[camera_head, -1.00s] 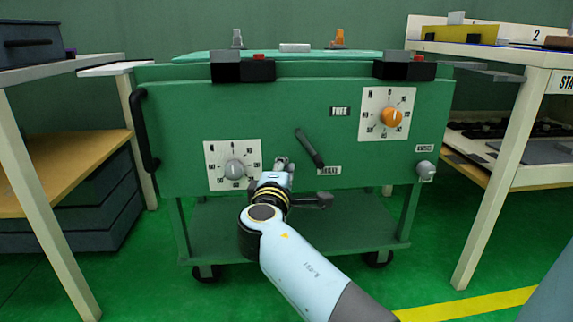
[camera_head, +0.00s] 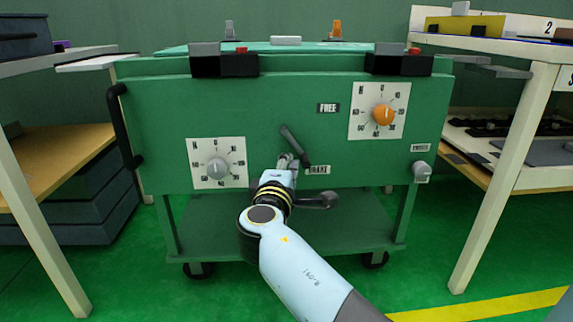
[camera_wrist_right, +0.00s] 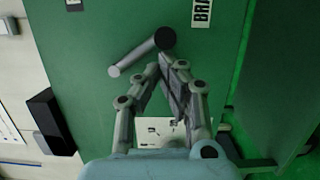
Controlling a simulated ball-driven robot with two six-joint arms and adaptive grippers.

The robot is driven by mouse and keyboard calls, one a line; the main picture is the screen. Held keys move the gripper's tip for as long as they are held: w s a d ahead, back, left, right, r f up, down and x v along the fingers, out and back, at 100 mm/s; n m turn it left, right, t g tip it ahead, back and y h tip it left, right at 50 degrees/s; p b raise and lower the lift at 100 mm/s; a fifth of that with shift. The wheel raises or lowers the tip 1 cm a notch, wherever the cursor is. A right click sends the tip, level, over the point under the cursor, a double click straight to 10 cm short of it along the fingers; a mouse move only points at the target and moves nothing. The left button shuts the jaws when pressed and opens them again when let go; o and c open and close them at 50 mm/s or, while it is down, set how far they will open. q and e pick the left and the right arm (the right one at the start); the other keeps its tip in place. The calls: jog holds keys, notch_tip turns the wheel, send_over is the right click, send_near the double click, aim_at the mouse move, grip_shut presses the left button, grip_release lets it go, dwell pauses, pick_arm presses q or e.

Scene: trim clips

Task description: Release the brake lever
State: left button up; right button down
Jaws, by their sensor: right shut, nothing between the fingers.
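The dark brake lever (camera_head: 293,144) is on the green cart front, slanting from upper left to lower right in the head view. Its lower end is by the BRAKE label (camera_head: 319,169); the FREE label (camera_head: 328,107) is up and to the right. My right gripper (camera_head: 287,160) is shut and empty, just left of the lever's lower part. In the right wrist view the closed fingertips (camera_wrist_right: 163,66) are close beside the lever (camera_wrist_right: 140,56); I cannot tell whether they touch it. The BRAKE label (camera_wrist_right: 202,12) is partly cut off there. My left gripper is not in view.
The cart (camera_head: 270,100) also carries a grey-knob dial (camera_head: 218,168), an orange-knob dial (camera_head: 384,113), a small grey knob (camera_head: 421,172) and a black side handle (camera_head: 124,125). A shelf stands on the left and a white-framed table (camera_head: 510,160) on the right.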

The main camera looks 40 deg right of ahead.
aim_at(307, 162)
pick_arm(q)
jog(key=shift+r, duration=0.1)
pick_arm(e)
jog(key=shift+s+d+n, duration=0.15)
jog(key=shift+d+n, duration=0.15)
jog(key=shift+n, duration=0.4)
jog(key=shift+s+d+r+n+t, duration=0.1)
jog(key=shift+s+d+n+t, duration=0.15)
jog(key=shift+n, duration=0.35)
jog(key=shift+s+d+r+n+t, duration=0.15)
jog(key=shift+d+n, duration=0.1)
jog(key=shift+n, duration=0.35)
jog(key=shift+s+d+r+n+t+p, duration=0.1)
jog(key=shift+d+n+t+p, duration=0.1)
jog(key=shift+n, duration=0.25)
jog(key=shift+d+r+n+t+p, duration=0.1)
jog(key=shift+d+n+p, duration=0.1)
jog(key=shift+n, duration=0.25)
jog(key=n, duration=0.1)
jog(key=d+r+n+t, duration=0.1)
jog(key=n, duration=0.1)
jog(key=s+n+p, duration=0.1)
jog(key=n, duration=0.1)
jog(key=shift+d+r, duration=0.15)
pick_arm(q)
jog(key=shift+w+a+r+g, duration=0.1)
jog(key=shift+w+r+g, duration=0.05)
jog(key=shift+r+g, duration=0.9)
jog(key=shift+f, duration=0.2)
